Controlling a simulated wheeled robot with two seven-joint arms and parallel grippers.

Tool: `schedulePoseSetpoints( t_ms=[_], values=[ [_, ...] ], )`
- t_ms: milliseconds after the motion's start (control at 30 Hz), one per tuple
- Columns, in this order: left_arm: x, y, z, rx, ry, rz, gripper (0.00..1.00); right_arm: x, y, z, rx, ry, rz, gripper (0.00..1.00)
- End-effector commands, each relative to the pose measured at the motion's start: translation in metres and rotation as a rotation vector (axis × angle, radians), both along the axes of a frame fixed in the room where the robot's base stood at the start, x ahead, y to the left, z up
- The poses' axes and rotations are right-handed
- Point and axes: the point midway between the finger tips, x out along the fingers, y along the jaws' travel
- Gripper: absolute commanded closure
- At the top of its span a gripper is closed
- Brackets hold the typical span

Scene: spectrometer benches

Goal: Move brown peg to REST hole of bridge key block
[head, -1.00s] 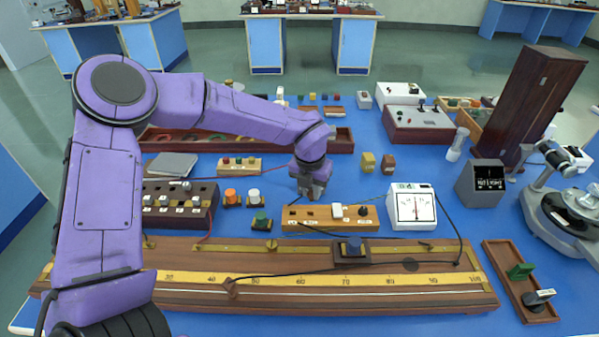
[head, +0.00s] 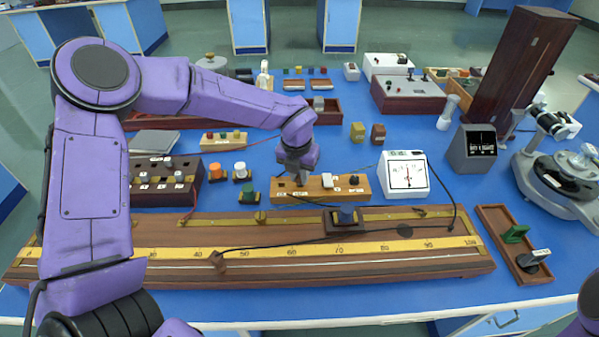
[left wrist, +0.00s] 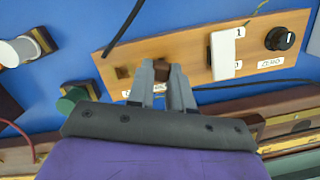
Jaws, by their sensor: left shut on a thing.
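The bridge key block (head: 345,183) is a long tan wooden block at mid-table, with a white switch and a black knob. It also fills the upper part of the left wrist view (left wrist: 192,55). My left gripper (head: 299,180) points down over the left part of the block. In the left wrist view its fingers (left wrist: 168,78) are shut on the small brown peg (left wrist: 161,69). A dark square hole (left wrist: 123,72) shows left of the peg. The fingers partly cover the labels, and I cannot tell if the peg is seated or lifted. My right gripper is not in view.
A long wooden metre bridge (head: 150,254) lies in front of the block. A white meter (head: 405,175) stands to its right. A green-topped plug (head: 248,193) is close to its left end.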

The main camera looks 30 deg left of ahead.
Motion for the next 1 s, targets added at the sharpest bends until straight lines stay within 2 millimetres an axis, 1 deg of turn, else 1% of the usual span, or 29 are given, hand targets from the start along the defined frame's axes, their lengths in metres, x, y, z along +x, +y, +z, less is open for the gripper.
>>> schedulePoseSetpoints(
  t_ms=[33, 100, 400, 433, 500, 800, 867, 967, 1000],
  values=[
    [0.0, 0.0, -0.005, 0.0, 0.001, 0.0, 1.0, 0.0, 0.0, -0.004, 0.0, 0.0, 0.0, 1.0],
    [0.0, 0.0, -0.007, -0.001, 0.001, 0.001, 1.0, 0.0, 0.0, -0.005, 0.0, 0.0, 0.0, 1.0],
    [0.0, 0.0, -0.007, 0.0, 0.0, 0.001, 1.0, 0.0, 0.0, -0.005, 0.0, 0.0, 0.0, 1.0],
    [0.0, 0.0, -0.007, 0.0, 0.0, 0.0, 0.7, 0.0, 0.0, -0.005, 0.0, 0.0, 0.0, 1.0],
    [0.0, 0.0, -0.007, 0.0, 0.0, 0.0, 0.5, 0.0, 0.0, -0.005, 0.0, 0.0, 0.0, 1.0],
    [0.0, 0.0, -0.005, -0.001, 0.0, 0.0, 0.5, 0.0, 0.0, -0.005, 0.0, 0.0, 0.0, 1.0],
    [0.0, 0.0, 0.001, -0.001, -0.003, 0.0, 0.5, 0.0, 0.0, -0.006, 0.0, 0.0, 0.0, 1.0],
    [-0.003, -0.001, 0.02, -0.002, -0.005, 0.001, 0.5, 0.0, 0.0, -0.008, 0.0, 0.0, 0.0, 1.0],
    [-0.004, -0.001, 0.03, -0.002, -0.006, 0.001, 0.5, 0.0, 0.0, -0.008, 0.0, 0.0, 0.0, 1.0]
  ],
)
